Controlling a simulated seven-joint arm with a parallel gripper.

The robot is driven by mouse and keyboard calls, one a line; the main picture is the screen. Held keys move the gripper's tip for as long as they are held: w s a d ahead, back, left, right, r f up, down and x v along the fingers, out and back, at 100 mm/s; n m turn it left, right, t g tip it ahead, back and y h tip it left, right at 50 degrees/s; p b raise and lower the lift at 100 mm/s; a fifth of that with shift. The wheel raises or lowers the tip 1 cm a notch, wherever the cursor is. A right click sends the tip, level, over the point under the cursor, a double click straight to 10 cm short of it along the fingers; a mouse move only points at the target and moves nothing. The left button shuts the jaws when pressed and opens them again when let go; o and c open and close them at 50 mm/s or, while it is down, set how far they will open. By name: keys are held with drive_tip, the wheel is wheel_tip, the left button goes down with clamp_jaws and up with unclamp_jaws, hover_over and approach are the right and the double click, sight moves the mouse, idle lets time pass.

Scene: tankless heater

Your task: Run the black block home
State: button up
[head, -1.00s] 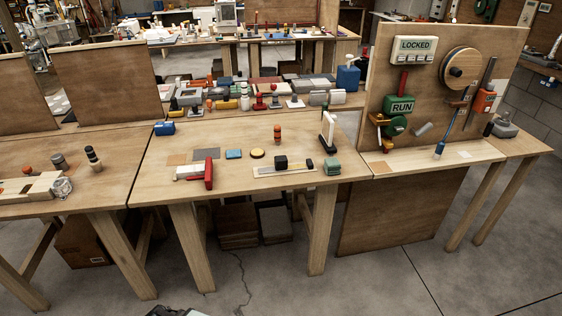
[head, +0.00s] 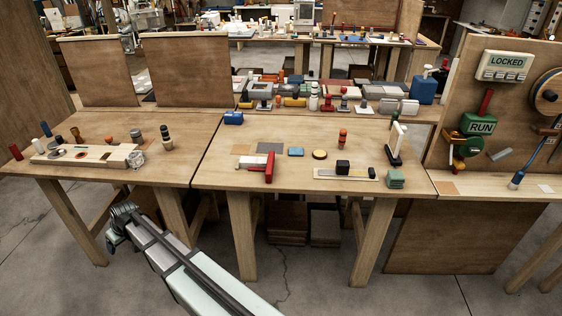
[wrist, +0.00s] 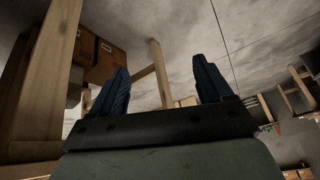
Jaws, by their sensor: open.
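The black block (head: 342,167) sits on a flat pale strip with a grey band, the track (head: 366,176), near the front of the middle table. My arm (head: 190,262) reaches up from the bottom of the head view, in front of the tables. The block is not in the wrist view.
A green block (head: 395,178) stands right of the track, with a black-and-white upright piece (head: 396,142) behind it. A red-handled clamp (head: 268,166) is to the left. Blue (head: 296,152) and yellow (head: 320,154) pieces lie behind. Wooden table legs (head: 243,236) stand near my arm.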

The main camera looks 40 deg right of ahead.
drive_tip(key=w+r+t, duration=0.1)
drive_tip(key=w+r, duration=0.4)
drive_tip(key=r, duration=0.4)
drive_tip(key=w+r+t, duration=0.2)
drive_tip(key=w+r, duration=0.3)
drive_tip(key=r, duration=0.4)
drive_tip(key=s+d+r+m+g+h, duration=0.1)
drive_tip(key=s+d+r+m, duration=0.15)
drive_tip(key=d, duration=1.65)
drive_tip(key=s+d+r+m+g+h, duration=0.1)
drive_tip(key=s+d+m+g, duration=0.15)
drive_tip(key=d, duration=1.65)
drive_tip(key=m+g, duration=0.4)
drive_tip(key=m, duration=0.4)
approach(343, 162)
drive_tip(key=shift+h, duration=0.3)
drive_tip(key=f, duration=1.1)
drive_tip(key=shift+a+f, duration=0.15)
drive_tip(key=shift+a, duration=0.1)
